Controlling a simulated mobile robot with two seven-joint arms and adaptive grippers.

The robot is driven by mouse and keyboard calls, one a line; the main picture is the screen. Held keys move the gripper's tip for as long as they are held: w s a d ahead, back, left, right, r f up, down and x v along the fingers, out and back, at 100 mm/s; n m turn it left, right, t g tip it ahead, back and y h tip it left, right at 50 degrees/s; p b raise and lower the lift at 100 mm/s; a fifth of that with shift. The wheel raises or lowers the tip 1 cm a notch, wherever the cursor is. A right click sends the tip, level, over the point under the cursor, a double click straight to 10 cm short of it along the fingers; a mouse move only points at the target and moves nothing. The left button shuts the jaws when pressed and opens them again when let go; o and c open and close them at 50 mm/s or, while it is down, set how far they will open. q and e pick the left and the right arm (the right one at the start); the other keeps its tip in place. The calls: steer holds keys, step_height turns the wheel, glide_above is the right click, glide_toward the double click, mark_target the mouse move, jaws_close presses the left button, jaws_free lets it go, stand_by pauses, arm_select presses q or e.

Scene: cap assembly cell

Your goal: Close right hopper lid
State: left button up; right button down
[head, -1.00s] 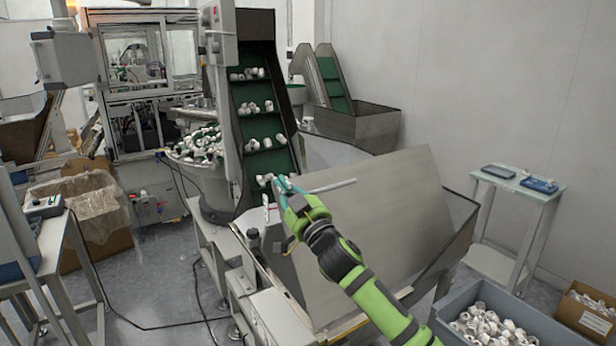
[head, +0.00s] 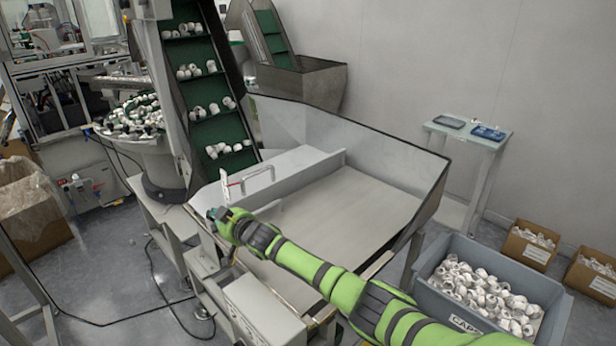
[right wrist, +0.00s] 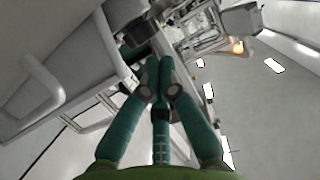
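The right hopper (head: 432,188) stands in the middle of the head view. Its grey metal lid (head: 345,205) lies low and nearly flat between the raised side walls. A bar handle (head: 258,178) stands up near the lid's far left part. A pale handle bar also looms at the left of the right wrist view (right wrist: 42,88). My right gripper (head: 219,215) is at the hopper's left edge, apart from the handle. In the right wrist view its teal fingers (right wrist: 160,85) come together with nothing seen between them. My left gripper is not in view.
A green cleated conveyor (head: 205,95) rises behind the hopper. A grey crate of white caps (head: 440,305) stands at the front right, with cardboard boxes (head: 530,248) beyond it. A small side table (head: 465,135) stands by the wall.

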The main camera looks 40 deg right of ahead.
mark_target(215, 227)
steer(key=shift+g, duration=0.7)
steer(key=f, duration=0.2)
steer(key=w+f, duration=0.1)
steer(key=f, duration=0.1)
steer(key=shift+f+b, duration=0.25)
steer(key=shift+b, duration=0.05)
steer(key=shift+f, duration=0.35)
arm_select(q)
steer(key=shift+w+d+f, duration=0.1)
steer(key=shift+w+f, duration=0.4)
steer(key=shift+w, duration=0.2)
arm_select(e)
steer(key=shift+w+f, duration=0.1)
steer(key=shift+f, duration=0.1)
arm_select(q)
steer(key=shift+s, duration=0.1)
